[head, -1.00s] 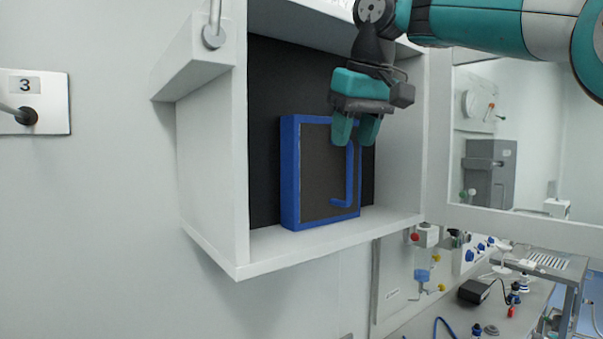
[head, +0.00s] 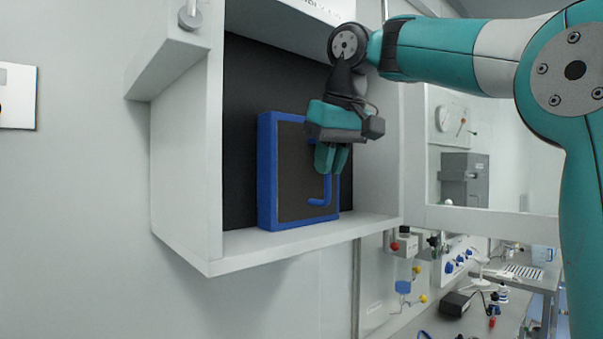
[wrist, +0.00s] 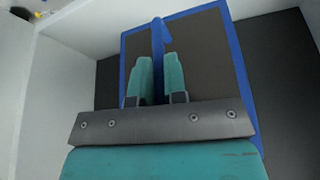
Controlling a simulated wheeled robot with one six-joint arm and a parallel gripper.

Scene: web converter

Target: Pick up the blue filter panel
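The blue filter panel (head: 267,185) has a blue frame, a dark grey face and a blue bar handle (head: 326,190). It stands upright in the open white cabinet, against the dark back wall. My gripper (head: 332,160) is in front of the panel's upper right part, its fingers on either side of the handle. In the wrist view the handle (wrist: 158,40) runs between the two teal fingers (wrist: 159,78), which are close together against its sides. The gripper looks shut on the handle. The fingers hide part of the handle.
The white cabinet (head: 187,180) has side walls, a bottom shelf lip and an overhanging top close to my arm. A white window frame (head: 480,218) stands right of it. A bench with a black box (head: 455,304) and small fittings is at lower right.

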